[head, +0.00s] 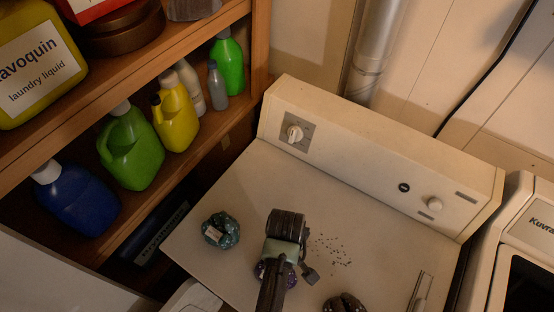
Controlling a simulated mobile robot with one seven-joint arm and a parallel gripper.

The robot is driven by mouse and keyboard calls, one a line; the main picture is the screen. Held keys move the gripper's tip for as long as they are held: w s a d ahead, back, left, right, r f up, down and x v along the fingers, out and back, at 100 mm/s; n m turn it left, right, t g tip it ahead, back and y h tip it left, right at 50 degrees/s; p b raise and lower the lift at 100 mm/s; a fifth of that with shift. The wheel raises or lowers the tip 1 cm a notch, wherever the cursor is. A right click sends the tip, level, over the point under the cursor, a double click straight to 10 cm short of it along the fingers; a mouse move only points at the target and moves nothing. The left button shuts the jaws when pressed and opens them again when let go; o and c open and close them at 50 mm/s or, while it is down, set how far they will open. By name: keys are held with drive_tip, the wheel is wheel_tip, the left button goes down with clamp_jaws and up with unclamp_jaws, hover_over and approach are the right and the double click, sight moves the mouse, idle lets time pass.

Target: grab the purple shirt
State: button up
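A bunched purple item (261,270), which may be the purple shirt, lies on the white machine top (350,205). Only its edges show, because my arm and gripper (284,262) are over it. My gripper points down above or at it. A crumpled teal bundle (220,231) with a pale tag lies to the left. A dark brownish-purple bundle (345,304) lies to the right at the bottom edge, partly cut off.
The machine's control panel (378,155) rises behind the top. Dark specks (329,250) lie right of my gripper. A wooden shelf (180,172) with several bottles stands at left. Another white machine (529,245) stands at right. The middle of the top, behind my gripper, is clear.

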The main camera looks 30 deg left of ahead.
clamp_jaws()
idle(1.1)
